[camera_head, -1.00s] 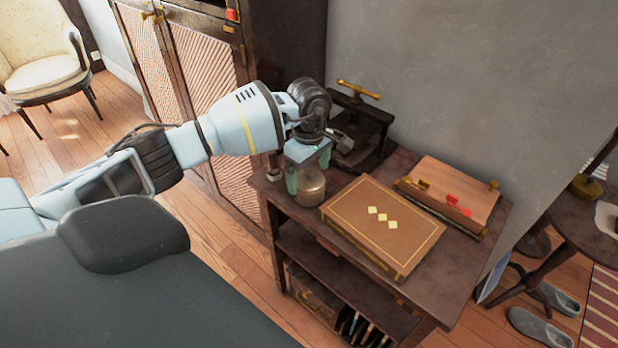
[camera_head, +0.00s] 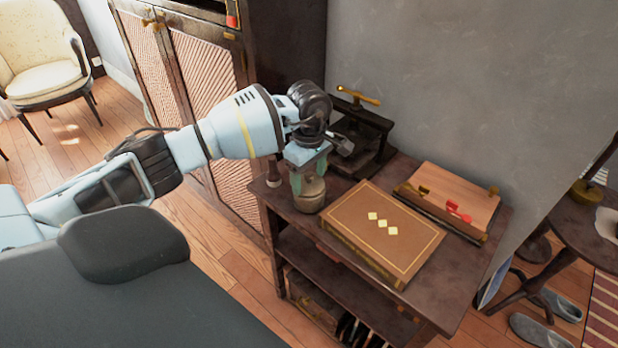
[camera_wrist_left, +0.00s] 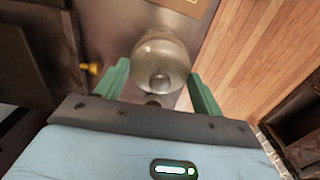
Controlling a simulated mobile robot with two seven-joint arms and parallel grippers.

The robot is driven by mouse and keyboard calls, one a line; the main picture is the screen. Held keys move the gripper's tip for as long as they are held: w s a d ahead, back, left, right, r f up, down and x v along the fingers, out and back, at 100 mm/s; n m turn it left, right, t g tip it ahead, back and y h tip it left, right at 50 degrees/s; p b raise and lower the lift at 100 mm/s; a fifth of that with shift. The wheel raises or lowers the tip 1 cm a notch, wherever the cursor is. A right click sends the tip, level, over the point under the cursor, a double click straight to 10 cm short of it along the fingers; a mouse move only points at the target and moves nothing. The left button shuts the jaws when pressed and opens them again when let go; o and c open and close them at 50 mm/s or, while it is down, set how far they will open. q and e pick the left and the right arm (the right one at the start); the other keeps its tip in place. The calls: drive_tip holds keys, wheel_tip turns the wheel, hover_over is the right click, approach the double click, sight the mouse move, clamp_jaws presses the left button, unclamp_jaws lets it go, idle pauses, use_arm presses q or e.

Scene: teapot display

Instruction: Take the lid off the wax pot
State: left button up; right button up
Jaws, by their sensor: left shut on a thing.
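The wax pot (camera_head: 309,204) is a small, round, dull metallic pot standing upright at the left end of the dark side table. Its lid (camera_head: 312,187) is at the top, partly hidden by my fingers. My left gripper (camera_head: 309,177) reaches down from above, its green fingers on either side of the pot's top, shut on the lid. In the left wrist view the pot (camera_wrist_left: 160,48) shows between the fingertips, with a round knob in its middle. I see no clear gap between lid and pot. My right gripper is not in view.
Behind stand a dark press with a brass handle (camera_head: 358,95) and a wooden writing box (camera_head: 455,192). A small dark-handled object (camera_head: 273,175) stands close left of the pot. A cabinet (camera_head: 205,75) is behind my arm.

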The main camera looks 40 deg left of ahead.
use_arm(q)
drive_tip(key=shift+r, duration=0.5)
drive_tip(key=shift+s+r, duration=0.35)
drive_tip(key=shift+r, duration=0.55)
drive_tip(key=s+d+r+b, duration=0.1)
drive_tip(key=s, duration=1.4)
drive_tip(key=shift+s+r, duration=0.15)
drive_tip(key=shift+r, duration=0.1)
drive_tip(key=w+d+r+m, duration=0.2)
drive_tip(key=d+m, duration=0.4)
drive_tip(key=m, duration=0.2)
drive_tip(key=w+d+r+m, duration=0.2)
drive_tip(key=d+m, duration=0.4)
drive_tip(key=m, duration=0.3)
drive_tip(key=shift+w+d, duration=0.35)
drive_tip(key=shift+w, duration=0.1)
drive_tip(key=shift+w+a+r, duration=0.1)
